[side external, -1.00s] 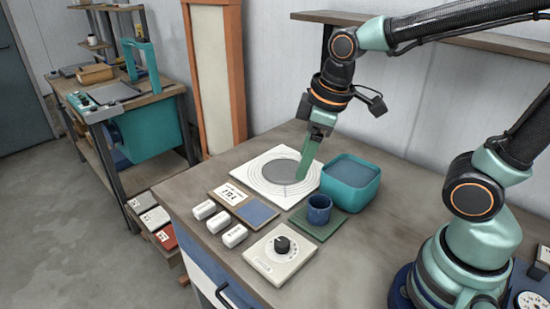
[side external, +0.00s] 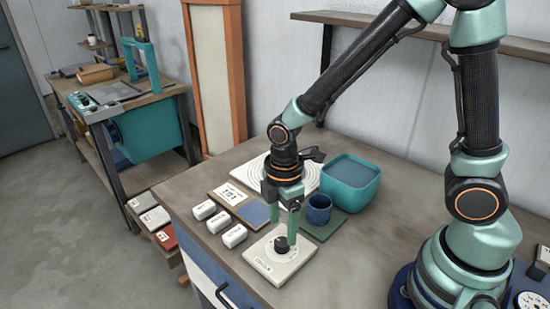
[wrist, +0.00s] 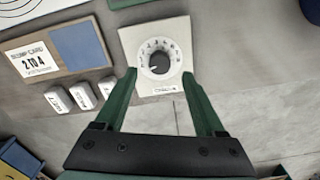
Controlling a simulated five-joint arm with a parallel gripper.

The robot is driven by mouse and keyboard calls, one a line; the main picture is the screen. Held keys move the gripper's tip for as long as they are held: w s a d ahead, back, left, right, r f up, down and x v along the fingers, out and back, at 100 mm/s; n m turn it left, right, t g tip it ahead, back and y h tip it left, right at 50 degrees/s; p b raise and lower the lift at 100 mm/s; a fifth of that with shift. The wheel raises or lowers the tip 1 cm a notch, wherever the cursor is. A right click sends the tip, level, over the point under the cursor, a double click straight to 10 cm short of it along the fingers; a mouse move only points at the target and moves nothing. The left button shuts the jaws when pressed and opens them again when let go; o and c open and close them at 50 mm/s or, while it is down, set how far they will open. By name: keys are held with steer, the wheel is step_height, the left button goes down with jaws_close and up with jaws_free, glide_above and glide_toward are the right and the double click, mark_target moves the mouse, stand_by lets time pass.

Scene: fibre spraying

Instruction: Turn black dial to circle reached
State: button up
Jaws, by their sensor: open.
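The black dial (side external: 281,243) sits on a cream plate (side external: 266,262) at the table's front. In the wrist view the black dial (wrist: 159,62) has printed marks around it; I cannot read its setting surely. My gripper (side external: 284,229) points down just over the dial, with its green fingers apart. In the wrist view my gripper (wrist: 159,75) is open, one finger to each side of the dial; contact is not clear. The white mat with printed circles (side external: 251,173) lies behind. My arm hides its middle, including the grey patch seen earlier.
A printed card (side external: 229,193) lies beside a blue pad (side external: 254,212). Several white labelled blocks (side external: 219,222) stand left of the dial plate. A blue cup (side external: 319,207) on a green mat (side external: 329,228) and a teal tub (side external: 350,182) stand behind right.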

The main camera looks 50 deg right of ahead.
mark_target(282, 242)
steer(key=shift+f, duration=2.4)
jaws_close()
steer(key=shift+m, duration=0.3)
steer(key=m, duration=0.3)
steer(key=shift+m, duration=0.3)
steer(key=m, duration=0.3)
steer(key=shift+m, duration=0.3)
steer(key=m, duration=0.6)
steer(key=shift+m, duration=0.4)
